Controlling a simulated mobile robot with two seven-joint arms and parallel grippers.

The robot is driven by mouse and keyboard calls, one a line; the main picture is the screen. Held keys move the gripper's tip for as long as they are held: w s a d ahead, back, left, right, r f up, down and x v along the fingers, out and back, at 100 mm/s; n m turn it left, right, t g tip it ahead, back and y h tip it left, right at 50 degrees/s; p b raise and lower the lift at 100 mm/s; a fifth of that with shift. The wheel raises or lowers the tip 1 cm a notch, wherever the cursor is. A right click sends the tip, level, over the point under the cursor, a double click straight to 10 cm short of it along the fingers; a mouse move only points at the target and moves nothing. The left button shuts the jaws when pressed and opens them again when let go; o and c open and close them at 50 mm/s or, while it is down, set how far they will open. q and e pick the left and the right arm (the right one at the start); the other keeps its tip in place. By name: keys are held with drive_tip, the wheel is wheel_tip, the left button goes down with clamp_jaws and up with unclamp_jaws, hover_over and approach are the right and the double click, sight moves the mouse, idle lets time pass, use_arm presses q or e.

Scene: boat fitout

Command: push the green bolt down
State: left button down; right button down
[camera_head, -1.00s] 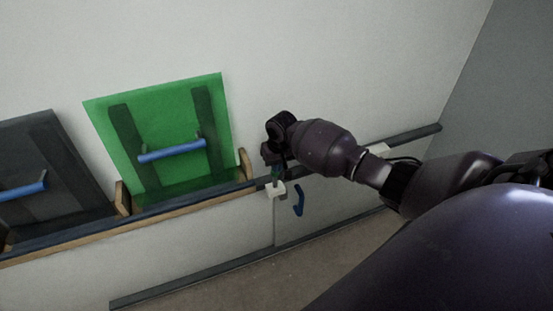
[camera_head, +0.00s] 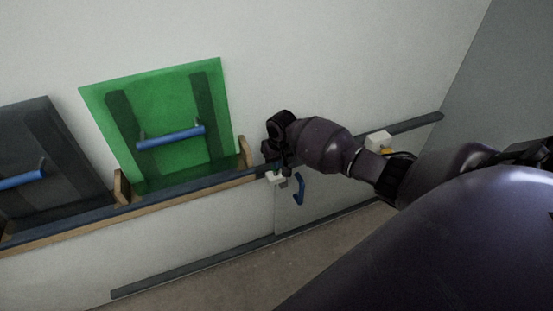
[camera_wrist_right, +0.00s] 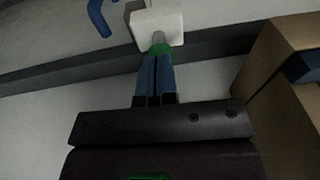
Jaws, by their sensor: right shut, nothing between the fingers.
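The green bolt (camera_wrist_right: 159,49) shows in the right wrist view as a green collar around a grey pin, beside a white block (camera_wrist_right: 157,26). My right gripper (camera_wrist_right: 155,60) is shut and empty, its blue fingertips right at the green collar; I cannot tell for sure whether they touch it. In the head view my right gripper (camera_head: 276,168) is just above the white block (camera_head: 276,178) on the dark rail, and the bolt is mostly hidden there. My left gripper is not in view.
A blue handle (camera_head: 299,189) hangs on the panel just right of the block. A green panel (camera_head: 172,120) with a blue bar stands on the ledge to the left, beside a dark one (camera_head: 50,165). Another white block (camera_head: 378,140) sits further right, with something yellow below it.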

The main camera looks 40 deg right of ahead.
drive_tip(key=shift+s+f, duration=0.15)
drive_tip(key=shift+f, duration=0.05)
drive_tip(key=shift+r+p, duration=0.5)
drive_tip(key=shift+r, duration=0.05)
wheel_tip(320, 180, up, 2)
drive_tip(key=shift+r+p, duration=0.2)
drive_tip(key=shift+p, duration=0.65)
wheel_tip(320, 180, up, 5)
drive_tip(key=p, duration=0.2)
hover_over(278, 177)
drive_tip(key=shift+s+d+r+p, duration=0.1)
drive_tip(key=shift+s+r+p, duration=0.1)
drive_tip(key=shift+r, duration=0.75)
drive_tip(key=shift+s+r+p, duration=0.1)
drive_tip(key=shift+r+p, duration=0.15)
drive_tip(key=shift+r, duration=0.75)
drive_tip(key=shift+s+d+r+p, duration=0.1)
drive_tip(key=shift+s+r+p, duration=0.1)
drive_tip(key=shift+r, duration=0.75)
